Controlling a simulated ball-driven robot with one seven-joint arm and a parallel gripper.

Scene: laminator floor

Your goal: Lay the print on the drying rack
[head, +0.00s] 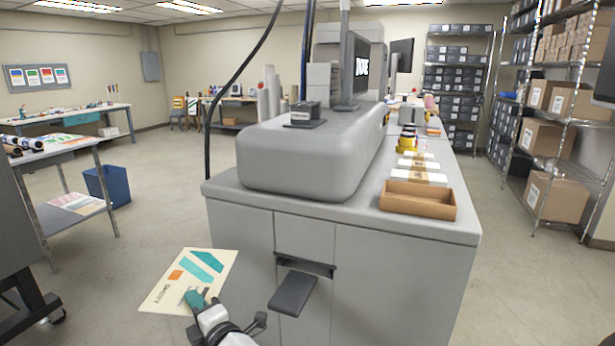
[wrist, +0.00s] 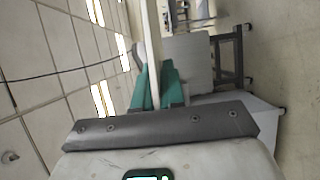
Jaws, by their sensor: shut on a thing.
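The print (head: 182,285) is a cream sheet with teal and orange shapes and some lettering. It hangs in the air at the lower middle of the head view, left of the big grey machine. My gripper (head: 196,299) has teal fingers and is shut on the sheet's near edge. In the wrist view my gripper (wrist: 157,88) shows the print (wrist: 152,45) edge-on as a pale strip between the fingers. A grey metal stand (head: 50,153) with a lower shelf at the left carries colored sheets and rolls. I cannot tell whether it is the drying rack.
The large grey machine (head: 310,160) on a cabinet fills the middle. A cardboard tray (head: 418,200) sits on its right end. A blue bin (head: 107,186) stands by the left stand. A dark wheeled frame (head: 25,300) is at the lower left. Open floor (head: 150,215) lies between.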

